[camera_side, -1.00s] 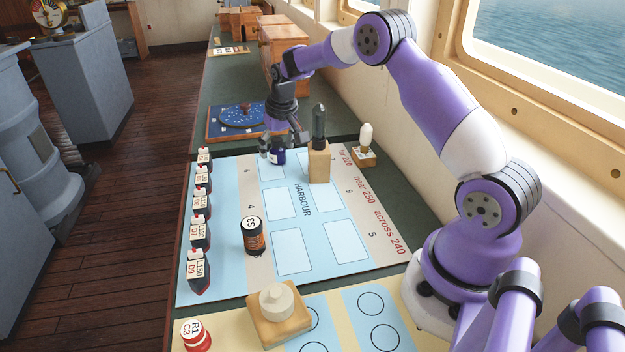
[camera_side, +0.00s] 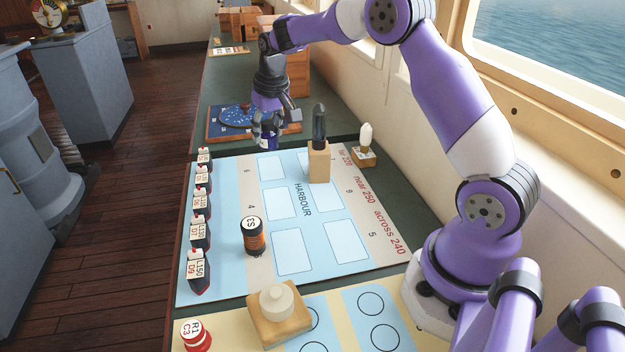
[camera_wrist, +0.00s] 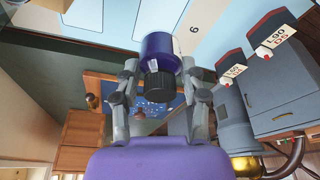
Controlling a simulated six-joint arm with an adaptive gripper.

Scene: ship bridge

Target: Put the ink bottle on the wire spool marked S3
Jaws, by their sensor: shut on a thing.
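My gripper (camera_side: 267,128) is shut on the ink bottle (camera_side: 267,143), a small dark blue bottle with a pale label, and holds it above the far edge of the harbour board. In the wrist view the fingers of my gripper (camera_wrist: 160,92) close on the bottle's sides; its blue body (camera_wrist: 160,46) and black cap (camera_wrist: 159,86) show. The wire spool (camera_side: 255,238) stands upright on the board, nearer the side camera; it is black with copper-coloured winding. Its white top label appears upside down and looks like S3. Nothing sits on it.
Several label-topped ship blocks (camera_side: 200,232) line the board's left edge. A red spool (camera_side: 197,337) and wooden block (camera_side: 279,318) are in front.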

